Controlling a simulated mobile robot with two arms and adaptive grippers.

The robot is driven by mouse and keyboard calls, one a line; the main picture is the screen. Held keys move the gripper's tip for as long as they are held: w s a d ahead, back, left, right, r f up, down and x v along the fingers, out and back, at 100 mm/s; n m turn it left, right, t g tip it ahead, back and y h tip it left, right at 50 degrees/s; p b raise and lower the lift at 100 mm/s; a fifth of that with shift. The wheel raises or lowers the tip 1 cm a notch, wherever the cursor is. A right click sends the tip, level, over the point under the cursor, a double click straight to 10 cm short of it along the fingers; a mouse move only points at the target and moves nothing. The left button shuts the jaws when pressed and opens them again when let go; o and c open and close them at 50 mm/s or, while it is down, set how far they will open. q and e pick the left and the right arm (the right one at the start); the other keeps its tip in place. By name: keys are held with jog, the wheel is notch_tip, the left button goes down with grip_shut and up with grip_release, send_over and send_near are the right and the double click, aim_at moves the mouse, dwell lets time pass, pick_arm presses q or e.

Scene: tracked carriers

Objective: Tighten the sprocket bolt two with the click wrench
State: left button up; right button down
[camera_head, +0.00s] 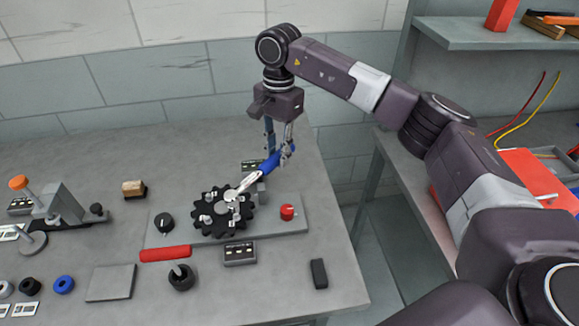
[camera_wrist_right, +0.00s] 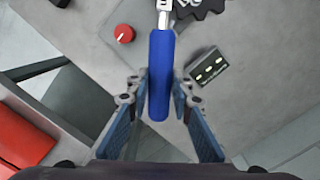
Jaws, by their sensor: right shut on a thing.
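My right gripper (camera_head: 278,153) is shut on the blue handle of the click wrench (camera_head: 270,165). In the right wrist view the handle (camera_wrist_right: 160,80) stands between the two fingers (camera_wrist_right: 157,98). The wrench's silver shaft slopes down to the left, and its head lies over the black toothed sprocket (camera_head: 243,219). The sprocket's edge also shows in the right wrist view (camera_wrist_right: 205,8). Several silver bolts stand on the sprocket. I cannot tell which is bolt two, or whether the wrench head is seated on a bolt. My left gripper is out of view.
The sprocket sits on a grey plate (camera_head: 285,228) with a red knob (camera_head: 287,212) and a black knob (camera_head: 164,222). Small indicator boxes (camera_head: 240,254) stand before and behind it. A red-handled tool (camera_head: 166,254) lies in front. The table's right edge is close by.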

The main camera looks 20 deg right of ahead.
jog(key=w+a+n, duration=0.4)
jog(key=w, duration=0.1)
jog(key=shift+w+n, duration=0.15)
jog(key=shift+n, duration=0.25)
jog(key=shift+a+r, duration=0.1)
jog(key=shift+f+b, duration=0.65)
jog(key=shift+f, duration=0.9)
dwell(2.8)
dwell(0.6)
jog(key=c, duration=2.4)
grip_release()
grip_shut()
jog(key=shift+s+d+m, duration=0.5)
jog(key=shift+s+d, duration=0.05)
jog(key=shift+d, duration=0.1)
